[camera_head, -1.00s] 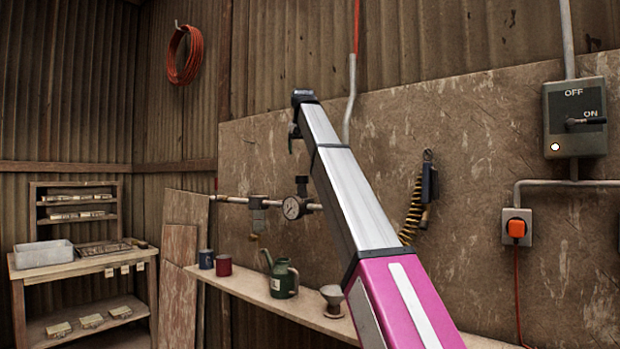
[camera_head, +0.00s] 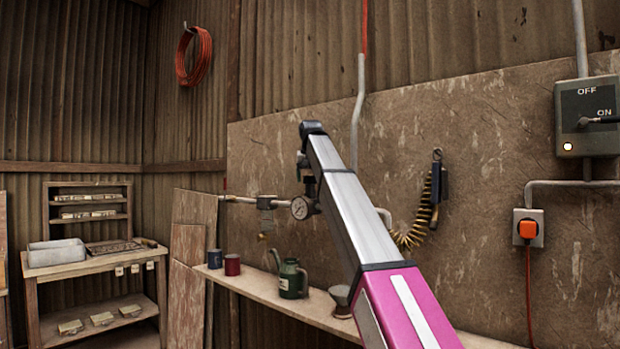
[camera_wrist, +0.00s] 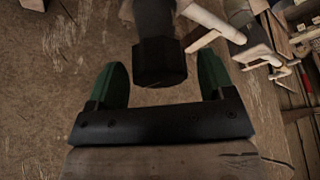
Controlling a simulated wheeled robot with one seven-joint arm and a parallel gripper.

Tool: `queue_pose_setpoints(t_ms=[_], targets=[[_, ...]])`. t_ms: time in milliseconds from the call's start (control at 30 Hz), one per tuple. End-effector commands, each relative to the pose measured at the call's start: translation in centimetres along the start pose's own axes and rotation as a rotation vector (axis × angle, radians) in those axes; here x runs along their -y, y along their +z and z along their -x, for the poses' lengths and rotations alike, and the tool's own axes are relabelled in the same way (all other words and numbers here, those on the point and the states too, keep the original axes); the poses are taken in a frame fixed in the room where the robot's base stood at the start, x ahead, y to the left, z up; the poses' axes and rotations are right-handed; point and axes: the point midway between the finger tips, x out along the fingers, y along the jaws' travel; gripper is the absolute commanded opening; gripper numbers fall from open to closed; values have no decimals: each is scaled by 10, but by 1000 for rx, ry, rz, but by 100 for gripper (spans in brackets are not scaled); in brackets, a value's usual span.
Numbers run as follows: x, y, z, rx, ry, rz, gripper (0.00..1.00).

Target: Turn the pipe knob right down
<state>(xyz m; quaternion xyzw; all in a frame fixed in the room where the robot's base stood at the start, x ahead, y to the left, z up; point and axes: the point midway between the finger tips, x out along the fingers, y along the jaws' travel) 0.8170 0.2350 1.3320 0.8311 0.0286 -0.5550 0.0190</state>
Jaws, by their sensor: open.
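The pipe knob (camera_wrist: 160,62) is a dark, faceted cap on a dark stem in the wrist view. It shows between the two green fingers of my open gripper (camera_wrist: 160,78); I see no clear contact on either side. In the head view my gripper (camera_head: 303,162) hangs at the end of my arm, just above the round gauge (camera_head: 300,207) on the wall pipe (camera_head: 240,199). There my gripper and arm hide the knob, wholly or mostly.
A narrow shelf (camera_head: 255,289) below the pipe holds a green can (camera_head: 291,279), a red mug (camera_head: 232,264), a blue mug (camera_head: 214,258) and a funnel (camera_head: 341,297). A coiled hose (camera_head: 412,235) hangs right of my arm. A switch box (camera_head: 588,115) is far right.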

Motion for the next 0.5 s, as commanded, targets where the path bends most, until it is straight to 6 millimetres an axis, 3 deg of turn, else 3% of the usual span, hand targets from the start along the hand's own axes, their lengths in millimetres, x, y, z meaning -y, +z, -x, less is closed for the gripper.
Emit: queue_pose_setpoints(t_ms=[133,200,300,500], targets=[[0,0,0,0,0,0,76],[0,0,0,0,0,0,53],[0,0,0,0,0,0,26],[0,0,0,1,-11,25,26]])
